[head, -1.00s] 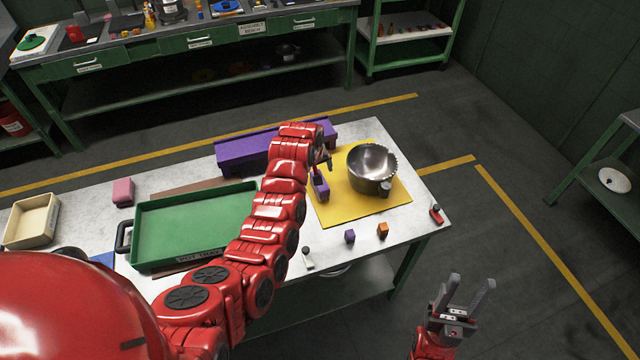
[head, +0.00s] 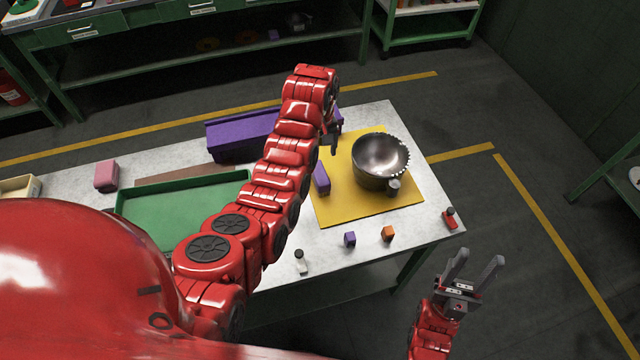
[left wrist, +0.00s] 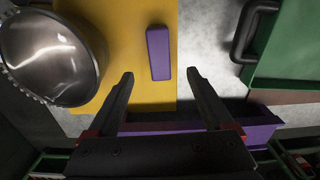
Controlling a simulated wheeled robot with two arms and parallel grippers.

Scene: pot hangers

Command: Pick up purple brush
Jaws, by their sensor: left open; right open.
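The purple brush (head: 321,178) shows as a plain long purple bar lying on the yellow mat (head: 398,205), left of the metal pot (head: 380,162). In the left wrist view the brush (left wrist: 158,53) points lengthwise, its near end around the gap between the fingertips. My left gripper (left wrist: 160,75) is open and empty, with the brush lying beyond it, apart from the fingers. In the head view my left gripper (head: 334,138) is partly hidden by its arm, on the far side of the brush. My right gripper (head: 477,261) is open and empty, off the table's right front.
A long purple bin (head: 235,137) stands behind the mat. A green tray (head: 165,195) lies to the left, partly behind my arm. A purple cube (head: 350,239), an orange cube (head: 388,233) and a small red-black item (head: 450,218) sit near the front edge.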

